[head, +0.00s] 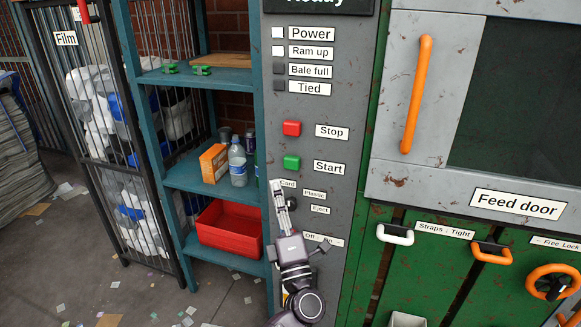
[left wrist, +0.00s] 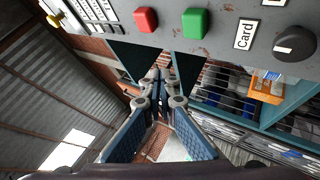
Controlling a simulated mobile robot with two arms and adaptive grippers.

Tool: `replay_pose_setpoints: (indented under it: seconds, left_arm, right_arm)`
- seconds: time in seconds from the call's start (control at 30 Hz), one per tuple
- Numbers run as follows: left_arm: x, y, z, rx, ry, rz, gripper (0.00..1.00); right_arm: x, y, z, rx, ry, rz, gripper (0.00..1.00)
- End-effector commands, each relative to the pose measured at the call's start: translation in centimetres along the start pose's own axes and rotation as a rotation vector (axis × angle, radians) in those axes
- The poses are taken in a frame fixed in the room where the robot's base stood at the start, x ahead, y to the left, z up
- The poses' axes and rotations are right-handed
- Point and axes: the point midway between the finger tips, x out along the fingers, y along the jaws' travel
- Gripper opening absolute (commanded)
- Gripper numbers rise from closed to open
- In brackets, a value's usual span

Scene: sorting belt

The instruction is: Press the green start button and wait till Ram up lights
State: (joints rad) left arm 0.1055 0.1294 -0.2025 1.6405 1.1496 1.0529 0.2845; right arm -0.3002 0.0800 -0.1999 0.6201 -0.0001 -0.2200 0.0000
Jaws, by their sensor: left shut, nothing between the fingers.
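The green start button (head: 292,162) is on the grey control panel (head: 350,60), left of its "Start" label. It also shows in the left wrist view (left wrist: 194,23). The Ram up lamp (head: 278,50) looks white and lit, like the Power lamp (head: 278,33) above it. The Bale full lamp (head: 279,68) and the Tied lamp (head: 279,85) are dark. My left gripper (head: 278,186) is shut and empty, its tips just below the start button and apart from it in the picture. The fingers show in the left wrist view (left wrist: 160,78). My right gripper is out of view.
A red stop button (head: 291,128) is above the start button. A mode selector knob (head: 292,203) is partly hidden by my left gripper. The feed door (head: 470,90) with its orange handle (head: 416,95) is right of the panel. Blue shelves (head: 205,180) stand left.

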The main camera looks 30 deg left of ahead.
Motion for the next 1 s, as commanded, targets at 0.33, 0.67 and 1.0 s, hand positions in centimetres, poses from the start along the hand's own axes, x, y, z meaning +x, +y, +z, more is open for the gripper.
replay_pose_setpoints:
  seconds: [0.33, 0.67, 1.0]
  left_arm:
    - [3.3, -2.7, 2.5, 0.000, 0.001, 0.002, 0.00]
    - [4.9, -3.6, 3.6, 0.000, 0.000, 0.001, 0.00]
    - [5.0, -3.6, 3.7, 0.000, -0.001, 0.000, 0.00]
  right_arm:
    - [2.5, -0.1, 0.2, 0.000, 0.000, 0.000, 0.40]
    - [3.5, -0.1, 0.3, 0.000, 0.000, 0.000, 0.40]
    - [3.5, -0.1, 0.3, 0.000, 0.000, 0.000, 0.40]
